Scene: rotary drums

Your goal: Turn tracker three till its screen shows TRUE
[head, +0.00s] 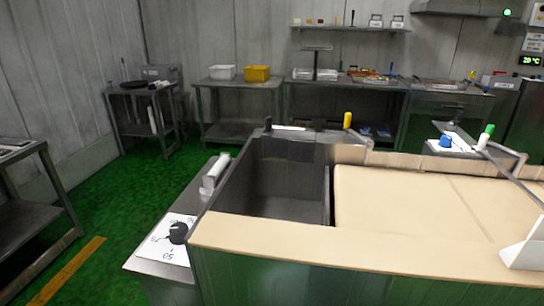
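I cannot make out any tracker marked three, nor a screen showing a word. A black round knob (178,233) sits on a white dial card (160,250) with numbers, on a metal side shelf at the lower left of the counter; "50" and what looks like "75" can be read. A small wall display (531,60) at the upper right shows green characters, seemingly "20 °C". Neither of my grippers is in view.
A counter with a beige top (400,200) and a dark open basin (285,190) fills the front. A white cylindrical handle (214,174) stands left of the basin. Metal tables (240,84) with trays line the back wall. Green floor (130,190) is free at left.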

